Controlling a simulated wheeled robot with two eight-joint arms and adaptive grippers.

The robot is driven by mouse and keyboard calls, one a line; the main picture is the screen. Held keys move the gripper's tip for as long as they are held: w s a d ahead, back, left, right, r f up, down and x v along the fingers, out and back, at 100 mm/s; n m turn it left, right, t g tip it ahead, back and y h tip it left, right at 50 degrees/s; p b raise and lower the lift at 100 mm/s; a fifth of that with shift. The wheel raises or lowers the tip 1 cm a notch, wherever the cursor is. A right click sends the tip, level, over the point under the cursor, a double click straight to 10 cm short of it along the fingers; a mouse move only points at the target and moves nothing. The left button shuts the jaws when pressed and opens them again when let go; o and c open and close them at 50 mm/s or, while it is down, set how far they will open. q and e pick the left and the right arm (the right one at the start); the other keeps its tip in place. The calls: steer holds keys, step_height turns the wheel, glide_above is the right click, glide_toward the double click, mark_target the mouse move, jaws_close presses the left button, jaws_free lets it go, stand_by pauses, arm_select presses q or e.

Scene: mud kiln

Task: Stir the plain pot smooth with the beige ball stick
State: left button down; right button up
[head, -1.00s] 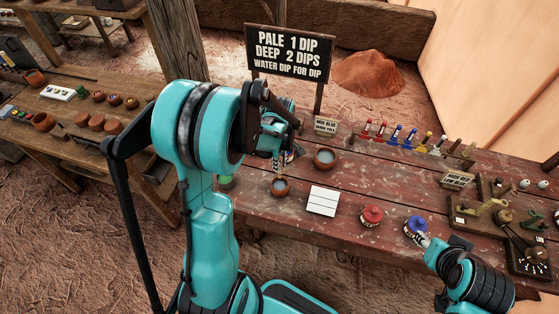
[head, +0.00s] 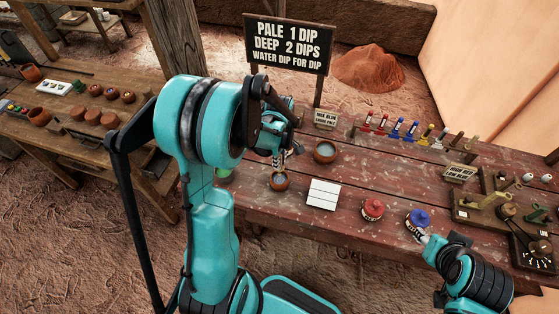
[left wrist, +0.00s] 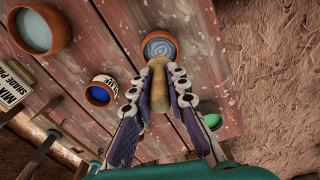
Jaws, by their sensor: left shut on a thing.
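The plain pot (head: 279,183) is a small brown clay pot on the red table, below my left gripper (head: 278,155). In the left wrist view the plain pot (left wrist: 161,40) holds grey-blue contents with a ringed swirl. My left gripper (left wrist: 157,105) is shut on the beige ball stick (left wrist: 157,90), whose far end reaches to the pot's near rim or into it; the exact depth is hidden.
A larger bowl of grey liquid (head: 325,152) stands behind the plain pot. A pot with blue contents (left wrist: 101,91) is close by in the wrist view. A green item (left wrist: 212,121) is near the table edge.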

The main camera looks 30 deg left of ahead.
arm_select(q)
steer(key=shift+f, duration=0.1)
stand_by(0.5)
steer(key=shift+f+b, duration=2.15)
steer(key=shift+b, duration=0.05)
steer(key=shift+a, duration=0.1)
